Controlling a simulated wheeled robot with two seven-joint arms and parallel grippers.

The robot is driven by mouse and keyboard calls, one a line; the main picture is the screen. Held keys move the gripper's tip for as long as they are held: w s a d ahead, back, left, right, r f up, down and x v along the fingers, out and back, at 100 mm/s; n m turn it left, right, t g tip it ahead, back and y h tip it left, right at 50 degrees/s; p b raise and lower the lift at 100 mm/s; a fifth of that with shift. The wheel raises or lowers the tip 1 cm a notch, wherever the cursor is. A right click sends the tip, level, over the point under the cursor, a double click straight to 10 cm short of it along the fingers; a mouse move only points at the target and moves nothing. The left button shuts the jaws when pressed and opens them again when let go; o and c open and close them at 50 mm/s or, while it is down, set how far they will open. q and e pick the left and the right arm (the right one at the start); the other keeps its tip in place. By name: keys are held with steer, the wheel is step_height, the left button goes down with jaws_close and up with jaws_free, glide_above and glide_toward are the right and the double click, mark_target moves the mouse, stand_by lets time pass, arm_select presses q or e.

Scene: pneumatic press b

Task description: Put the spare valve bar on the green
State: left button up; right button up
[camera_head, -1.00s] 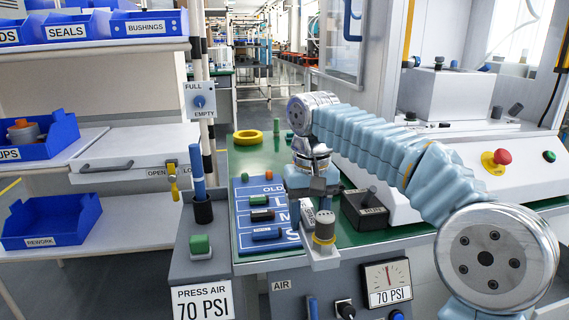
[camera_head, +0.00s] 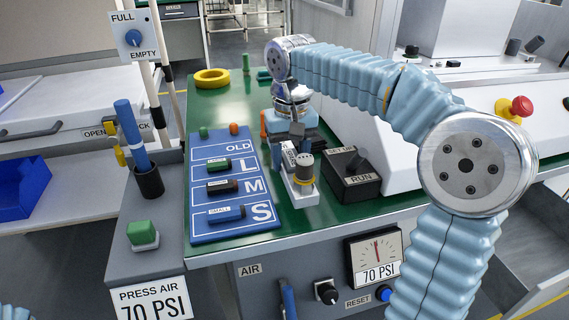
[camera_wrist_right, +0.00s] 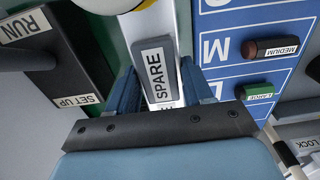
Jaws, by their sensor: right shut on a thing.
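The spare valve bar (camera_head: 290,157) is grey with a white SPARE label, at the white holder (camera_head: 302,195) beside the yellow-ringed knob. It also shows in the right wrist view (camera_wrist_right: 155,62), between the blue fingers over a white strip. My right gripper (camera_head: 295,143) is shut on it from above. I cannot tell whether the bar is clear of the holder. The green bench top (camera_head: 260,222) lies around the holder, with bare green in front and behind. My left gripper is not in view.
The blue board (camera_head: 202,228) with several labelled bars lies left of the holder. The dark SET UP/RUN box (camera_head: 352,186) stands close on the right. A yellow ring (camera_head: 212,77) lies at the back. A blue-handled tool stands in a dark cup (camera_head: 149,182) at left.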

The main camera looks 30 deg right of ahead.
mark_target(290, 156)
steer(key=shift+f+b, duration=0.3)
steer(key=shift+f, duration=1.75)
steer(key=shift+f, duration=0.15)
steer(key=o, duration=1.3)
step_height(290, 156, up, 12)
steer(key=shift+r+p, duration=0.2)
steer(key=shift+p, duration=1.05)
